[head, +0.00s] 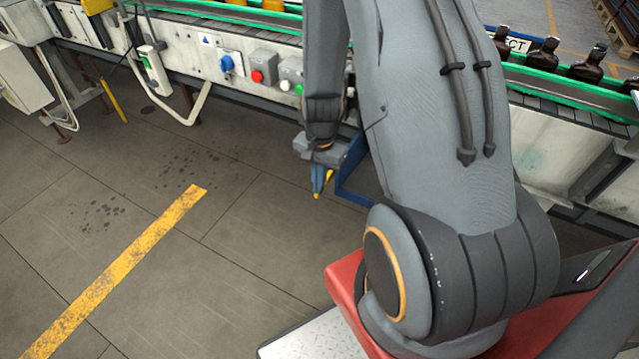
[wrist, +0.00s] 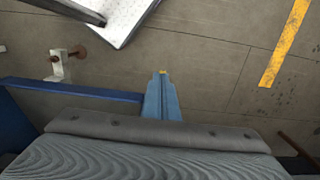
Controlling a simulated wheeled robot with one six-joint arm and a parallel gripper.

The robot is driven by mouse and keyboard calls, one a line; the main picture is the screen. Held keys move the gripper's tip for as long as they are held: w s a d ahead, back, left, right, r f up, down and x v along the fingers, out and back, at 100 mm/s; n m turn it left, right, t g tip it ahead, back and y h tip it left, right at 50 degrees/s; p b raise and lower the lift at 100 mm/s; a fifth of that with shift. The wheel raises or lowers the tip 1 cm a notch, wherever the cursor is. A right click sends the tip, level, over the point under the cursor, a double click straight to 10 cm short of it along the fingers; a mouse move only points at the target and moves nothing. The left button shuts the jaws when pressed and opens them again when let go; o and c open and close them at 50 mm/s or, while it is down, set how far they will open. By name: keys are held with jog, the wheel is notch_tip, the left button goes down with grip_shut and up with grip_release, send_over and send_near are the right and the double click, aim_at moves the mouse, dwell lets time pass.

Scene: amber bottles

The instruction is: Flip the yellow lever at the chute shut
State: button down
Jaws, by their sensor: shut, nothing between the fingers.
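My gripper (head: 320,190) points down in front of the conveyor, with its blue fingers together and nothing held. In the wrist view the shut fingers (wrist: 162,75) show over the floor, with a small yellow patch at their tip. I cannot tell whether that yellow is part of the fingers or of a lever behind them. A blue frame (head: 350,194), perhaps part of the chute, is just right of the fingers, partly hidden by my arm. It also shows in the wrist view (wrist: 75,90).
A conveyor front (head: 185,42) with blue, red and white buttons runs along the back. A yellow bar (head: 113,101) hangs at its left. Amber bottles (head: 541,57) stand on the green-railed belt at right. The floor (head: 130,190) at left is clear, with a yellow stripe (head: 120,270).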

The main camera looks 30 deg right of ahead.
jog(key=s+a+r+p, duration=0.3)
jog(key=a+r+p, duration=0.2)
jog(key=r+p, duration=0.2)
jog(key=shift+s+a+r, duration=0.15)
jog(key=shift+s+a, duration=0.2)
jog(key=shift+a, duration=0.05)
dwell(0.4)
jog(key=s+a+r+n+b, duration=0.2)
jog(key=r+n, duration=0.4)
jog(key=r, duration=0.2)
jog(key=s+a+r+n+t+b, duration=0.1)
jog(key=s+a+r+n+b, duration=0.1)
jog(key=r+n, duration=0.3)
notch_tip(320, 180, up, 4)
jog(key=shift+s+a+r+n+t+h, duration=0.2)
jog(key=shift+s+n+t+h, duration=0.1)
jog(key=shift+s+n, duration=0.15)
